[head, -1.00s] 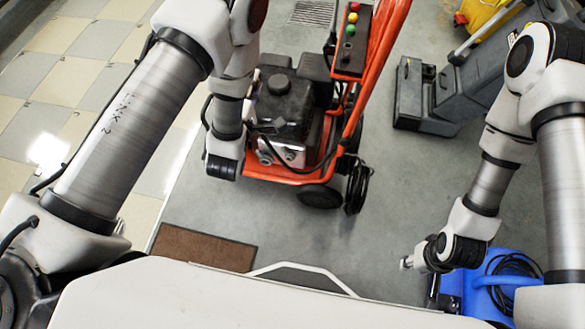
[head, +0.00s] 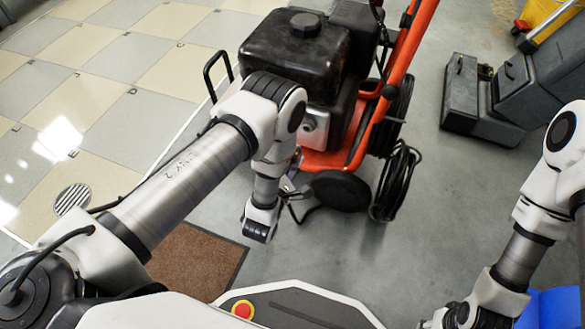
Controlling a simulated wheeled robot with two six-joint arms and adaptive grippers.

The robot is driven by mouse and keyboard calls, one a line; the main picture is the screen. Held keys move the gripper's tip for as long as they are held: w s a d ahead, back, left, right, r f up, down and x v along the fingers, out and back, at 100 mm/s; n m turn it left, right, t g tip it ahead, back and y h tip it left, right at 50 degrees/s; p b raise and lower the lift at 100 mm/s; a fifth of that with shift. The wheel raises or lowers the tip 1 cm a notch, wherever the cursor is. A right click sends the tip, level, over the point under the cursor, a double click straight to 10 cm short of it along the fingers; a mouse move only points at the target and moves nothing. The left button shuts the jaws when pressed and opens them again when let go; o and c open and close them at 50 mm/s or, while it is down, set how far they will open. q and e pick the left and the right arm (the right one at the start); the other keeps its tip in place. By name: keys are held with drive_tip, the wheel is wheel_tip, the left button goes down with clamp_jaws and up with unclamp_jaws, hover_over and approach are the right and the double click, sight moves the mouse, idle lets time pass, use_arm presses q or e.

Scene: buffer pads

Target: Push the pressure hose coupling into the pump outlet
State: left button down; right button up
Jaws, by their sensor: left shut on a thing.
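The orange pressure washer stands ahead, with a black engine (head: 295,58) on top and a silver pump part (head: 315,128) low on its near side. I cannot make out the outlet itself. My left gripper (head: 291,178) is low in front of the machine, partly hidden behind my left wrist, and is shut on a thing. A dark hose (head: 300,212) hangs beside it, so the thing is likely the hose coupling, which is too small and covered to see clearly. My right gripper (head: 428,322) is at the bottom edge, mostly cut off, and its jaws cannot be read.
A black hose coil (head: 396,182) hangs by the machine's wheel (head: 341,192). A brown mat (head: 195,262) lies at lower left. A grey machine (head: 480,105) and a yellow bucket (head: 550,18) stand at the right. A blue thing (head: 552,308) is at lower right. Grey floor between is clear.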

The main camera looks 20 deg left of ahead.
sight(307, 129)
use_arm(q)
drive_tip(key=w+b, duration=0.4)
drive_tip(key=w, duration=0.2)
drive_tip(key=shift+r, duration=0.15)
drive_tip(key=shift+w+d, duration=0.1)
drive_tip(key=shift+p, duration=0.3)
drive_tip(key=shift+w, duration=0.1)
idle(0.5)
drive_tip(key=shift+w+p, duration=0.2)
drive_tip(key=shift+p, duration=0.15)
